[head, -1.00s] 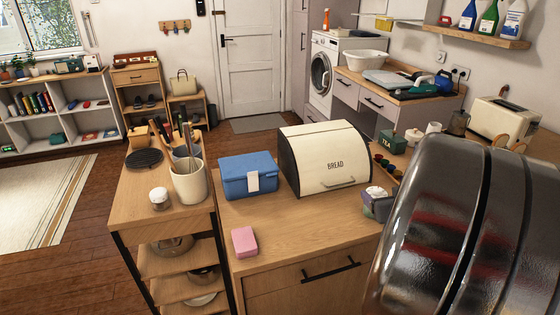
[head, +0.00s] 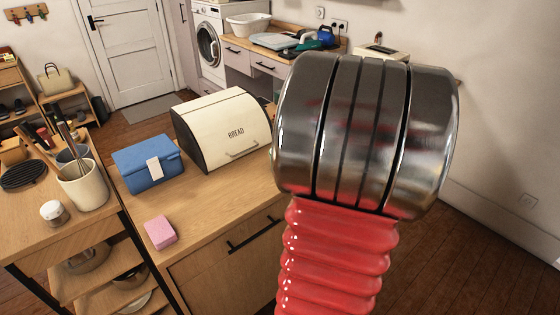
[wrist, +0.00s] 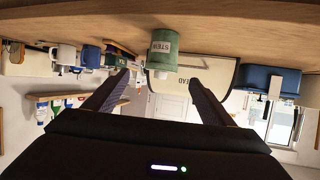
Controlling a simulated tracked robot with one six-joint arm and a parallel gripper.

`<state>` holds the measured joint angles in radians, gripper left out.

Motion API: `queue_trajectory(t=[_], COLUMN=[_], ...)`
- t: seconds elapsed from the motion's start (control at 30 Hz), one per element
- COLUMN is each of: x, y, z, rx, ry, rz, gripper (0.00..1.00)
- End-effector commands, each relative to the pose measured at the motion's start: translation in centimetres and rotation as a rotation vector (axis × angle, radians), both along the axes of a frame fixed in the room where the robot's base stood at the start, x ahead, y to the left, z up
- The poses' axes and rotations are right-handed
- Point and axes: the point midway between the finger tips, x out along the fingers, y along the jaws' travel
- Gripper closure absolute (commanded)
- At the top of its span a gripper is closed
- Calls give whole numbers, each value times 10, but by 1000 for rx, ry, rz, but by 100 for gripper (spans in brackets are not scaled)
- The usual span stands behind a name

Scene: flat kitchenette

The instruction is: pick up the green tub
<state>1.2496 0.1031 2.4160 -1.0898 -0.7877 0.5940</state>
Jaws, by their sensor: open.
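The wrist view is upside down, with the counter at the top. The green tub (wrist: 163,42), with lettering on its side, stands on the counter there, in front of the bread bin. My gripper (wrist: 157,76) is open, its two dark fingers apart on either side of the tub's line and short of it. Nothing is held between them. In the head view my arm hides the tub and the gripper.
The cream bread bin (head: 225,130) and blue box (head: 148,165) stand on the counter, with a pink block (head: 160,233) near its front. A utensil crock (head: 84,187) is on the left cart. A green tin (wrist: 117,60) is beside the tub in the wrist view.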

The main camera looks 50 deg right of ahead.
Motion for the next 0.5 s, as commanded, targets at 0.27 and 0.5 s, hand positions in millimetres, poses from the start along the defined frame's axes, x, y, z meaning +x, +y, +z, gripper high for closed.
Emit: queue_trajectory(t=[0.27, 0.5], x=[29, 49], y=[-14, -25], z=[-14, -23], rx=[2, 1], ry=[1, 1], rz=[3, 2], gripper=[23, 23])
